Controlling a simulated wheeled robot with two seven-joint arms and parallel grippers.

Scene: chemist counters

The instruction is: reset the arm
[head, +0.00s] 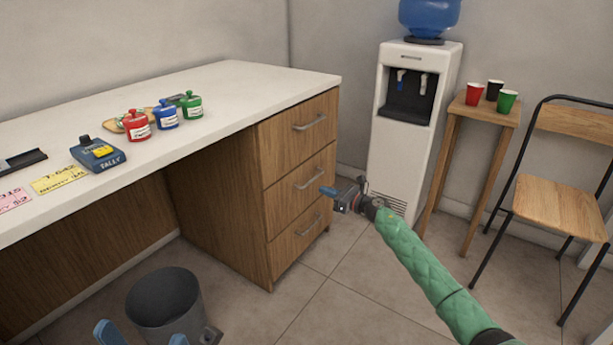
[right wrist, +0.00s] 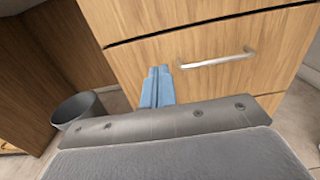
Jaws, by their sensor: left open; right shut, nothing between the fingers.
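My right arm, in a green quilted sleeve, comes in from the lower right of the head view. Its gripper (head: 328,191) has blue fingers pointing left, in front of the wooden drawer unit (head: 283,233). In the right wrist view the blue fingers (right wrist: 157,88) are together and empty, with a drawer front and its metal handle (right wrist: 218,60) beyond them.
A grey bin (head: 165,297) stands on the floor just beyond my left gripper. The white counter (head: 255,85) holds red, blue and green jars. A water cooler (head: 403,165), a stool (head: 486,110) with cups and a folding chair (head: 556,205) stand right. Tiled floor between is free.

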